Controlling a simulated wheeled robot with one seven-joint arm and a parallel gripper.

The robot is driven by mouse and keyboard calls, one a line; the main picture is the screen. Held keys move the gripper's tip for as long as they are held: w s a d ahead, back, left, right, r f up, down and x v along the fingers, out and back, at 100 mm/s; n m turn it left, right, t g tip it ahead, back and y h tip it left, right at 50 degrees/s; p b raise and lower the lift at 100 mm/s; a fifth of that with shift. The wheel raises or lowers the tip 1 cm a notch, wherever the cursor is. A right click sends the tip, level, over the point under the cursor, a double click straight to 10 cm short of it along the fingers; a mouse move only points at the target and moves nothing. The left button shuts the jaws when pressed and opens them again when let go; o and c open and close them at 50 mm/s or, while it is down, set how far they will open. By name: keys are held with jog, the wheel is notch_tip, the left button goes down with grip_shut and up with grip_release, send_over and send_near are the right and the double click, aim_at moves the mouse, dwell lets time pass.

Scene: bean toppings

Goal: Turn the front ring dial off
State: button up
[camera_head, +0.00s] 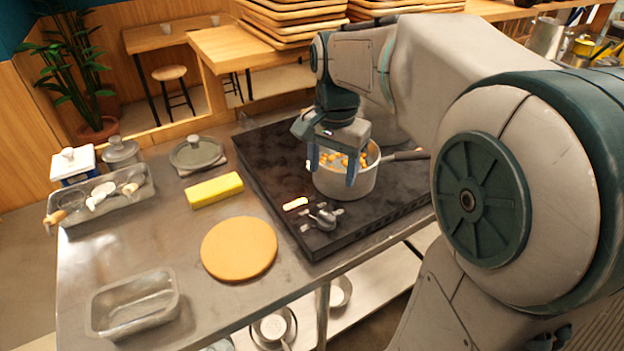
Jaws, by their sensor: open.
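The dark cooktop (272,185) lies on the metal counter. A silvery dial (324,218) sits near its front edge, with small pale marks around it. A bright glowing strip (295,203) shows just left of the dial. A metal pot (345,183) with yellow-orange pieces in it stands on the cooktop behind the dial, its dark handle pointing right. My gripper (332,169) points down with its fingers apart and nothing between them that I can make out. The fingers overlap the pot in the picture, above and behind the dial; their exact depth is unclear. The ring under the pot is hidden.
A yellow block (214,190), a round orange board (239,248), a glass dish (136,303), a lid (196,153) and a utensil tray (140,190) stand on the counter left of the cooktop. My arm covers the right side. Bare counter lies between these things.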

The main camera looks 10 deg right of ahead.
aim_at(327, 215)
jog(key=shift+m, duration=0.5)
jog(key=f, duration=0.4)
jog(key=w+f, duration=0.1)
jog(key=f, duration=0.8)
jog(key=shift+w+f, duration=0.15)
jog(key=shift+f, duration=0.15)
jog(key=c, duration=1)
